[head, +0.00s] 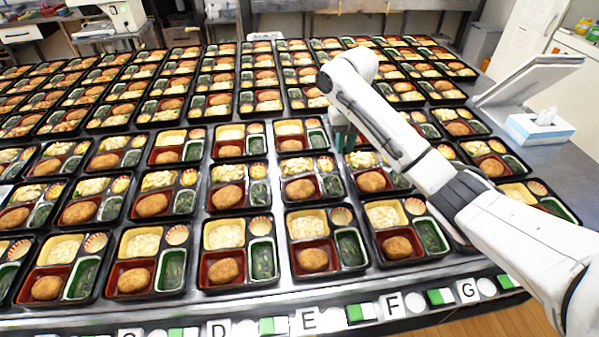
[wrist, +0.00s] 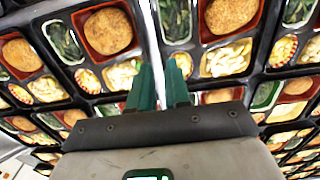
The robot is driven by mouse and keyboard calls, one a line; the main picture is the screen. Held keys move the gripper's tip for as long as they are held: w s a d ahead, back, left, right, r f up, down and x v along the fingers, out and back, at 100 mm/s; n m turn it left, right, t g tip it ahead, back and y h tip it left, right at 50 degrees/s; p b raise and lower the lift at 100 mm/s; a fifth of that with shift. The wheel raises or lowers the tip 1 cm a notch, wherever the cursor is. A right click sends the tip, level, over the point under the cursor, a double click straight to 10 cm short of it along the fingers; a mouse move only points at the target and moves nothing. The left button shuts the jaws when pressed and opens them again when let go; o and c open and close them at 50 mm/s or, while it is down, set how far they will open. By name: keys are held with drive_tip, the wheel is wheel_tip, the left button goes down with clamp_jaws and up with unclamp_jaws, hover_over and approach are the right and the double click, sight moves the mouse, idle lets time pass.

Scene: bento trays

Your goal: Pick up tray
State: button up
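Many black bento trays lie in rows on the metal table; each holds a brown croquette, a pale salad, greens and a small cup. My gripper (head: 345,140) points down among the middle rows, near a tray (head: 308,180) to its left and a tray (head: 372,178) below it. In the wrist view my gripper's two green fingers (wrist: 160,82) stand apart with a narrow gap and nothing visible between them. Beyond the fingertips a pale seam runs between two neighbouring trays, one on the left (wrist: 88,58) and one on the right (wrist: 205,52). Contact with a rim cannot be told.
Trays fill most of the table, with narrow gaps between rows. A lettered strip (head: 305,322) runs along the front edge. A tissue box (head: 540,130) and a white stand (head: 525,78) are at the right. My arm hides some trays on the right.

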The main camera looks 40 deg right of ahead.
wheel_tip(320, 180, down, 5)
drive_tip(key=shift+r, duration=0.2)
drive_tip(key=shift+s+d+f+p, duration=0.1)
drive_tip(key=shift+f+p, duration=0.25)
drive_tip(key=shift+f, duration=1.1)
drive_tip(key=shift+s+f+p, duration=0.1)
drive_tip(key=shift+f+p, duration=0.2)
drive_tip(key=shift+f, duration=1.15)
drive_tip(key=shift+c, duration=0.4)
clamp_jaws()
drive_tip(key=shift+r, duration=0.1)
